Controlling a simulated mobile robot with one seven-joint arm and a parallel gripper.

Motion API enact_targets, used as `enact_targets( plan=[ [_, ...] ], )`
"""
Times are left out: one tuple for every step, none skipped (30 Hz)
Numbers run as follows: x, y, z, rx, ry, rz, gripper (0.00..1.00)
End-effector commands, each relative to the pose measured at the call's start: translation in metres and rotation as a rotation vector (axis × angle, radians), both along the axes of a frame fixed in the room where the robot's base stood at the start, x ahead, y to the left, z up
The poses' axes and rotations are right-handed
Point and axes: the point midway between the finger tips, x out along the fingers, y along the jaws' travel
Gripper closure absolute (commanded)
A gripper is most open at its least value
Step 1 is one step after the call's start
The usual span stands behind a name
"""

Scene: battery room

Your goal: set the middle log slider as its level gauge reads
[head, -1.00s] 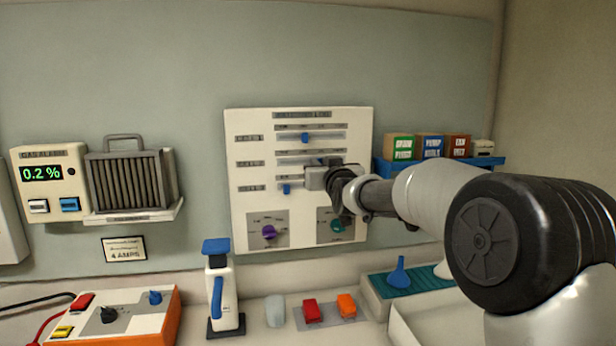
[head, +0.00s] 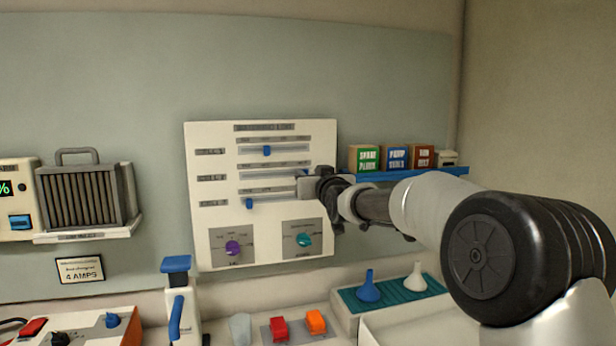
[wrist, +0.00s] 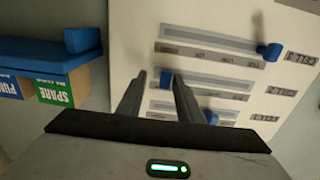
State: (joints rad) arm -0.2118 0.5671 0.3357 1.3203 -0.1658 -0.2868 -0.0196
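The white log panel (head: 205,235) on the wall carries three horizontal slider tracks. The top slider's blue knob (head: 266,151) sits left of mid-track; it also shows in the wrist view (wrist: 210,116). The bottom slider's blue knob (head: 249,203) is near its left end, and in the wrist view (wrist: 270,52) at upper right. I cannot make out a level gauge.
A purple dial (head: 233,248) and a teal dial (head: 303,240) sit low on the panel. A blue shelf (head: 455,170) with small boxes is close on the right.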

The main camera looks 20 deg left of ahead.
Motion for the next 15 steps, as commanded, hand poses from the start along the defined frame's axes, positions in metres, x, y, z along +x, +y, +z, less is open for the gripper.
enact_targets(
  plan=[
    [-0.001, 0.001, 0.0, 0.0, 0.0, 0.002, 0.67],
    [-0.001, 0.001, 0.0, 0.0, 0.0, 0.002, 0.67],
    [-0.001, 0.002, 0.0, 0.0, 0.0, 0.003, 0.67],
    [-0.001, 0.002, 0.0, 0.0, 0.0, 0.003, 0.67],
    [-0.001, 0.002, 0.0, 0.0, 0.0, 0.003, 0.67],
    [-0.001, 0.002, 0.0, 0.0, 0.0, 0.003, 0.67],
    [-0.002, 0.002, 0.0, 0.0, 0.0, 0.003, 0.67],
    [-0.003, 0.001, 0.0, 0.0, 0.0, 0.003, 0.67],
    [-0.005, 0.0, 0.0, 0.0, 0.0, 0.003, 0.67],
    [-0.008, -0.002, 0.0, 0.0, 0.0, 0.004, 0.67],
    [-0.011, -0.003, 0.0, -0.001, -0.001, 0.003, 0.67],
    [-0.015, -0.007, -0.001, -0.001, 0.0, 0.003, 0.67],
    [-0.02, -0.01, 0.0, -0.001, -0.001, 0.002, 0.67],
    [-0.025, -0.013, -0.001, -0.001, -0.001, 0.002, 0.67],
    [-0.032, -0.018, -0.001, -0.001, -0.001, 0.002, 0.67]
  ],
)
